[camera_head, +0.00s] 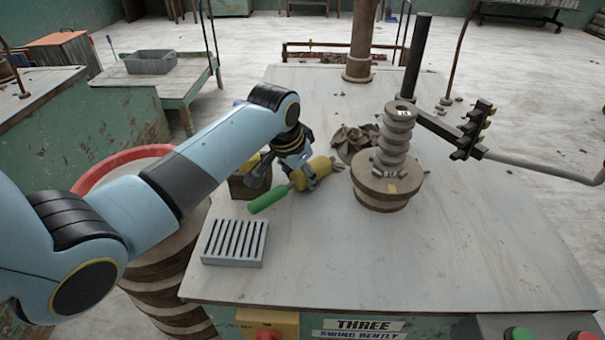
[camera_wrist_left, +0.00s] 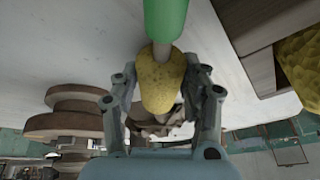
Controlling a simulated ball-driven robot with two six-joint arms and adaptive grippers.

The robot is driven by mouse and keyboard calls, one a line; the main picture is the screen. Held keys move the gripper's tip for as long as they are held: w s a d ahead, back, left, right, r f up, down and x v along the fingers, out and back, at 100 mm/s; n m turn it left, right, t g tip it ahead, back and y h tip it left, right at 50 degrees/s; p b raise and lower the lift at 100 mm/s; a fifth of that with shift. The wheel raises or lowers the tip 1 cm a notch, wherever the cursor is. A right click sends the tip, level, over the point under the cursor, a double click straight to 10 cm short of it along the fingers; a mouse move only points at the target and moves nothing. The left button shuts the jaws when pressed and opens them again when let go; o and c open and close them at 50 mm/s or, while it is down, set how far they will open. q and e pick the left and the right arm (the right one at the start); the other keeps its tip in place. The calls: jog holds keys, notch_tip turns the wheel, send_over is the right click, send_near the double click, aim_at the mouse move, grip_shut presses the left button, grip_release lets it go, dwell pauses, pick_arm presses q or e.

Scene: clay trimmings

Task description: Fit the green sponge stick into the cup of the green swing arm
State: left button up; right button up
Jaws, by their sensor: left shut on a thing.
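The green sponge stick shows in the head view with its green handle (camera_head: 268,199) pointing down-left and its yellow sponge head (camera_head: 321,166) up-right. My left gripper (camera_head: 303,176) is shut on it, just above the table. In the left wrist view the sponge head (camera_wrist_left: 158,82) lies between my left fingers (camera_wrist_left: 163,108), and the green handle (camera_wrist_left: 166,20) points away at the top. A dark arm (camera_head: 437,126) reaches right from behind the stacked clay piece to a dark notched bracket (camera_head: 473,131). I cannot make out a green swing arm or its cup. My right gripper is out of view.
A ribbed clay piece (camera_head: 396,137) stands on a round base (camera_head: 387,187) right of my gripper. A slotted grey block (camera_head: 234,243) is in front left. A wooden box (camera_head: 241,188) stands beside my gripper. The table's right front (camera_head: 480,250) is clear.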

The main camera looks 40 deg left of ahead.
pick_arm(q)
jog(key=o, duration=1.3)
jog(key=shift+f, duration=0.1)
